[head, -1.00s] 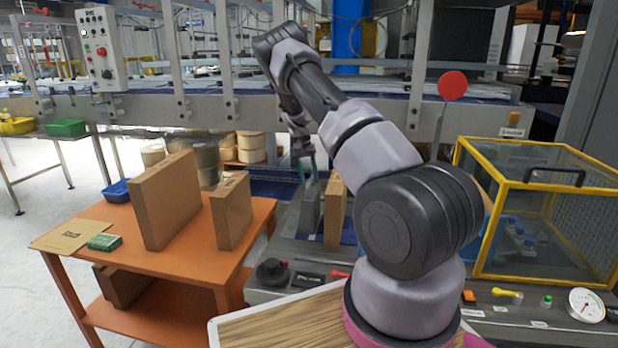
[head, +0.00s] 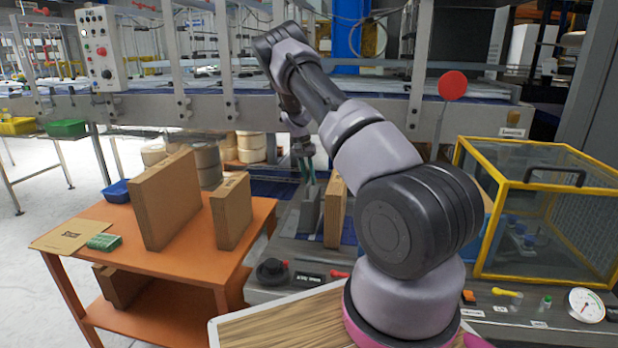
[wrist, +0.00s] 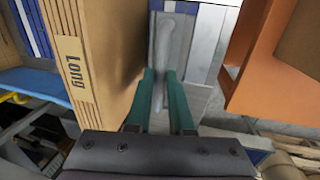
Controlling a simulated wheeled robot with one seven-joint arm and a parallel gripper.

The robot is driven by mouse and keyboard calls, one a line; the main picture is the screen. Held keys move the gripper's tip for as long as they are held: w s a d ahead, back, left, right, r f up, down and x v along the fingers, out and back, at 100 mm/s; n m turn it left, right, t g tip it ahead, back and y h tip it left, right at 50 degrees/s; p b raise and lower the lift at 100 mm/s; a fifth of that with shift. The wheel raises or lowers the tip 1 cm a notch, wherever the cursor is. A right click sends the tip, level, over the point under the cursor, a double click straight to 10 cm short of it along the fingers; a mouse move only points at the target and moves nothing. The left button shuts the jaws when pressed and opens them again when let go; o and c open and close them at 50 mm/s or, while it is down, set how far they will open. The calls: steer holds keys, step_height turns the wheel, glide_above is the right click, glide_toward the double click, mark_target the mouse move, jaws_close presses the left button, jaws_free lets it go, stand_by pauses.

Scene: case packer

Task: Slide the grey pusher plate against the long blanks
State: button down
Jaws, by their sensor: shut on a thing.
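The grey pusher plate (head: 310,212) stands upright on the machine bed, just left of the long blanks (head: 335,215) in the head view. A narrow gap shows between them there. My gripper (head: 308,168) reaches down from above, its teal fingers shut on the upper part of the plate. In the wrist view, the fingers (wrist: 160,98) close around the plate's light grey upper edge (wrist: 163,50). The long blanks (wrist: 95,60), brown cardboard marked "Long", stand upright just left of the fingers there. The plate's lower part is hidden in the wrist view.
An orange table (head: 205,265) at left holds two upright brown cardboard stacks (head: 165,200) (head: 231,210). A yellow-framed clear guard box (head: 545,215) stands at right. A black knob (head: 271,272) and a red lever (head: 339,274) sit on the machine's front.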

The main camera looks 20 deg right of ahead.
steer(key=shift+d, duration=0.1)
stand_by(0.7)
steer(key=s+d, duration=0.2)
steer(key=d, duration=0.1)
steer(key=shift+s+d, duration=0.2)
steer(key=c, duration=0.8)
jaws_free()
